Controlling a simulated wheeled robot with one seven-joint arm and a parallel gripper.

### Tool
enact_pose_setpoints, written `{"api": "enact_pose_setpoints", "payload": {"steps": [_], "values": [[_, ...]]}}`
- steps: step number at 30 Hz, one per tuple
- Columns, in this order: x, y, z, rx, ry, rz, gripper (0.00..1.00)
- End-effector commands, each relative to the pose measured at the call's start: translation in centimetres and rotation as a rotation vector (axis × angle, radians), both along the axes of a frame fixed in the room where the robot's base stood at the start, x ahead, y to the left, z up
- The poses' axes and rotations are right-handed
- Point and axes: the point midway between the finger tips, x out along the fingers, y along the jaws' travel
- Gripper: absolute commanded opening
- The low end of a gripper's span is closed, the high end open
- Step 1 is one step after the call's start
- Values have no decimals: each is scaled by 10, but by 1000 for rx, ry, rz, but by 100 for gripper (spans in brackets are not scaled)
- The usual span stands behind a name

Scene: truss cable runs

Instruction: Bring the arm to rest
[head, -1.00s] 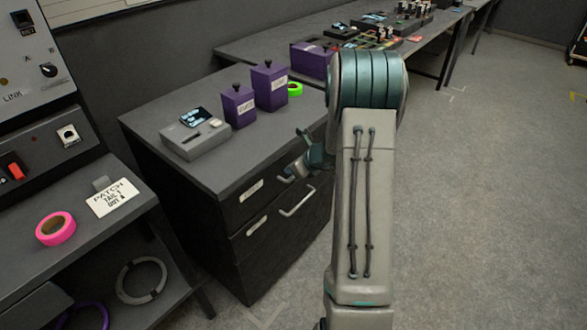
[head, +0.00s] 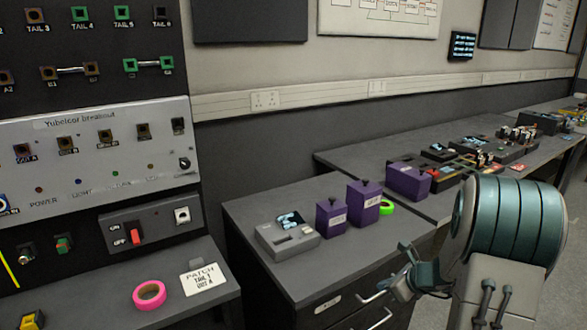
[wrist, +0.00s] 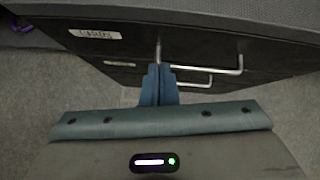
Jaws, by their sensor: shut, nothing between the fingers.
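My gripper (head: 414,271) hangs at the front right of the drawer cabinet in the head view, beside my teal and grey arm. In the wrist view my gripper (wrist: 158,72) has its two blue fingers together, with nothing between them. Its tips are in front of the cabinet's dark drawer fronts, close to a drawer handle (wrist: 208,67) in the picture. I cannot tell whether they touch it.
A long bench (head: 370,160) runs back right.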

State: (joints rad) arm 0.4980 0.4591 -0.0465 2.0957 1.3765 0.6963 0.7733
Motion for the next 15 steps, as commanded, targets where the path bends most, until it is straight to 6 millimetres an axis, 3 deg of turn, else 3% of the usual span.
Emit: {"api": "enact_pose_setpoints", "payload": {"steps": [1, 6, 9, 15], "values": [[-5, 19, 22, -49, -23, 98, 0], [-43, 81, 78, -263, -102, 515, 0], [-72, 110, 105, -393, -147, 761, 0], [-137, 149, 148, -661, -235, 1243, 0]]}}
